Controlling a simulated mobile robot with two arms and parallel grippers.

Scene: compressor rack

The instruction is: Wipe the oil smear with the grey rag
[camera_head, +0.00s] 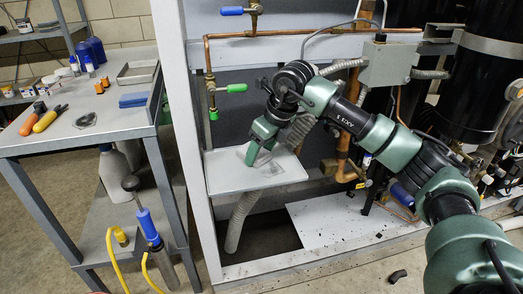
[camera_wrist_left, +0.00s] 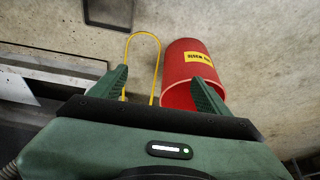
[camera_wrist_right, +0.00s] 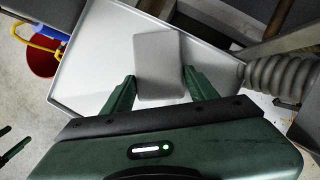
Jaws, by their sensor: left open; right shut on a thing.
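My right gripper (camera_head: 253,154) is low over a pale tray-like panel (camera_head: 222,180) in the rack, pointing down. It is shut on the grey rag (camera_wrist_right: 160,58), which shows flat between the fingers in the right wrist view (camera_wrist_right: 159,76). Whether the rag touches the panel is hard to tell. A faint greyish patch (camera_head: 287,171), possibly the oil smear, shows on the panel just right of the gripper in the head view. No clear smear shows in the right wrist view.
A workbench (camera_head: 75,133) with tools, bottles and a metal tray stands at left. A rack post (camera_head: 183,130) stands beside the panel; copper pipes (camera_head: 345,150) and a corrugated hose (camera_head: 236,225) are close by. A red bucket (camera_wrist_left: 180,95) stands on the floor in the left wrist view.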

